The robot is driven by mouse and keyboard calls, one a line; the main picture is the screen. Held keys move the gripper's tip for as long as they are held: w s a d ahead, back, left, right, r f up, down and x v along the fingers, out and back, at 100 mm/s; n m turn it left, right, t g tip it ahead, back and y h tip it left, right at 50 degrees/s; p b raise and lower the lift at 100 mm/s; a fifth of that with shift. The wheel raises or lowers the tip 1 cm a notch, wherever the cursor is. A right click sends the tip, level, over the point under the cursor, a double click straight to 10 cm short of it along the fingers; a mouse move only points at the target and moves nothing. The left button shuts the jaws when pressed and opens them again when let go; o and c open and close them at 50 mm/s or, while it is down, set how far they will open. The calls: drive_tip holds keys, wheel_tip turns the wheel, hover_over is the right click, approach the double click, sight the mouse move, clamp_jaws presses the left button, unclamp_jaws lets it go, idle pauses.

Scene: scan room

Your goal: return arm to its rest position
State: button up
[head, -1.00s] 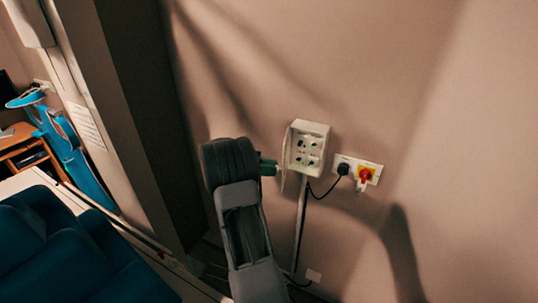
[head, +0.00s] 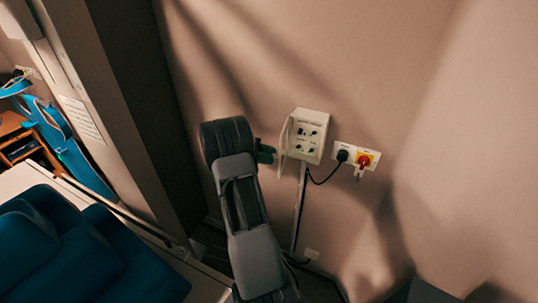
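My arm (head: 245,215) rises from the bottom middle of the head view, bent at a dark rounded joint. A small dark green part (head: 265,153) sticks out to the right of that joint, beside the white wall box. It looks like the end of my gripper, but most of it is hidden behind the arm. I cannot see two separate fingers, or whether they hold anything.
The white wall box (head: 310,136) has its door open on the left. Right of it is a socket plate with a black plug (head: 343,155) and a red-and-yellow switch (head: 364,159). A dark blue padded seat (head: 70,250) is at lower left.

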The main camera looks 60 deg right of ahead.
drive_tip(key=o, duration=0.3)
idle(0.4)
